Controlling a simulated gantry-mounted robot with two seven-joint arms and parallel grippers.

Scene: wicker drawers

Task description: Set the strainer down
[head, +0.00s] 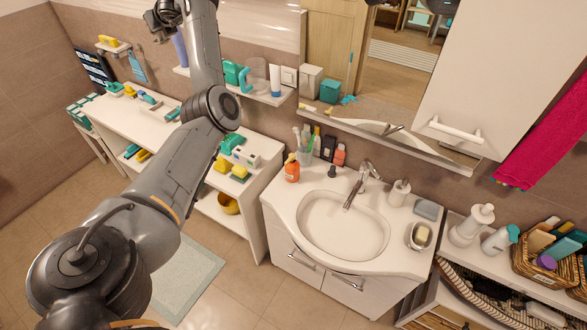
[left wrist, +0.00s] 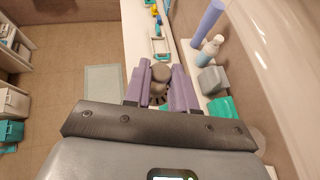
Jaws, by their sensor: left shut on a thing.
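My left gripper (left wrist: 158,84) is shut on a small dark, rounded thing (left wrist: 161,73) that looks like the strainer. It sits between the two purple-grey fingers, which hide part of it. In the head view my left gripper (head: 165,18) is high at the top, near the wall above the white shelving. The strainer cannot be made out there. In the left wrist view the gripper appears over or near the white shelf top, but its height above it cannot be told. My right gripper is in neither view.
The white shelf unit (head: 190,128) holds several bottles, boxes and brushes. The washbasin (head: 343,224) is empty, with a tap (head: 356,185) behind it and bottles around its rim. A small wall shelf (head: 262,95) juts out. A wicker basket (head: 535,262) stands at right.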

